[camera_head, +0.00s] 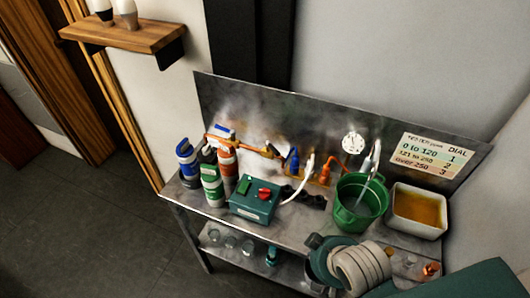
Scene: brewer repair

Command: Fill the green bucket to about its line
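The green bucket (347,217) stands upright on the metal bench, towards its right side. A pale spout (376,152) hangs above it, and a thin greyish streak runs from the spout down into the bucket. I cannot tell whether the streak is water or a tube, and the fill line and level are not clear. My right arm comes in from the lower right; its dark end, seemingly my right gripper (314,241), is at the bench front, left of and below the bucket. Its fingers cannot be made out. My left gripper is not in view.
A white tub (419,224) of amber liquid stands right of the bucket. A green box with red controls (255,200), several bottles (211,184) and orange pipework (240,143) are to the left. A dial sign (432,154) is on the backboard. Glasses (231,241) stand on the lower shelf.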

